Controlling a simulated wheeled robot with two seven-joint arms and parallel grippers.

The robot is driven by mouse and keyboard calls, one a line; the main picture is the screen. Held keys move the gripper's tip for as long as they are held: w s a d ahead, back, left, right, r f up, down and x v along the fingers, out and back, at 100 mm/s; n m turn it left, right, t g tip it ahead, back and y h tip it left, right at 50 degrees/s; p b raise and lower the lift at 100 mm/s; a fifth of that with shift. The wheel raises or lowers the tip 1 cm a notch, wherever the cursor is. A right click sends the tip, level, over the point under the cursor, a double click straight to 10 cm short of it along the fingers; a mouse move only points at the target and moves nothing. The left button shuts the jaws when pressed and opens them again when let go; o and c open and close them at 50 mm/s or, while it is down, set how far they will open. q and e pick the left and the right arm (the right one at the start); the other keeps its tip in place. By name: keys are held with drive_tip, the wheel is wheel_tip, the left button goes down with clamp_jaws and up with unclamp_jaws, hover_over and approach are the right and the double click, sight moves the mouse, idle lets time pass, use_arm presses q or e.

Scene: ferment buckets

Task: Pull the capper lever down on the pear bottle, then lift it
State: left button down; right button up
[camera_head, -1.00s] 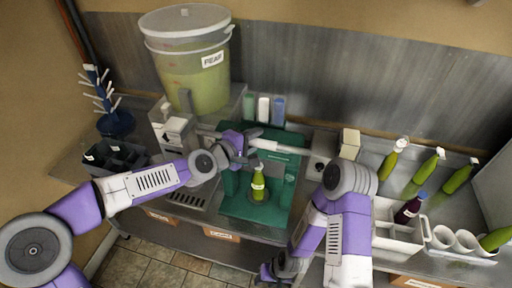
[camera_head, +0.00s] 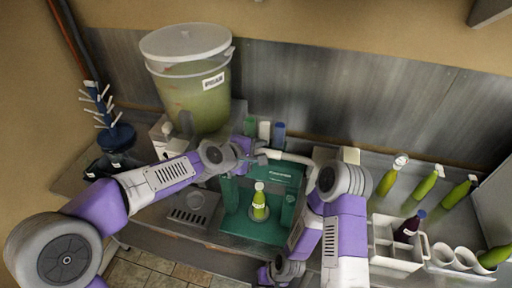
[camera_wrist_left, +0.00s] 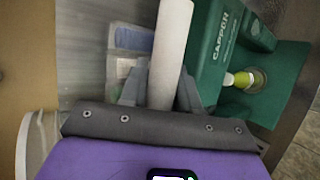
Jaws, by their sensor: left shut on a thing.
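The green capper (camera_head: 240,225) stands on the counter, with the pear bottle (camera_head: 259,208) upright on its base. The bottle is green with a pale top. The capper's white lever (camera_head: 291,157) runs sideways above the capper head, clear of the bottle. My left gripper (camera_head: 258,156) is shut on the lever near its left end. In the left wrist view the lever (camera_wrist_left: 169,55) passes between the grey fingers, with the bottle (camera_wrist_left: 240,79) at right below the capper head. My right gripper (camera_head: 268,276) hangs low at the counter's front edge; its fingers are unclear.
A large bucket labelled PEAR (camera_head: 195,95) stands behind left. A blue drying rack (camera_head: 115,135) and dark crate (camera_head: 100,168) are farther left. A white carrier (camera_head: 385,250) with a dark bottle and a tray with several green bottles are right. My right arm stands close beside the capper.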

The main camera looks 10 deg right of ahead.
use_arm(q)
drive_tip(key=shift+f, duration=0.2)
idle(1.8)
drive_tip(key=c, duration=1)
unclamp_jaws()
drive_tip(key=shift+w, duration=0.1)
drive_tip(key=shift+o, duration=0.5)
drive_tip(key=shift+w+d, duration=0.1)
drive_tip(key=shift+w, duration=0.05)
drive_tip(key=shift+r, duration=0.1)
drive_tip(key=v, duration=0.7)
drive_tip(key=shift+r+b, duration=0.2)
drive_tip(key=shift+b, duration=0.25)
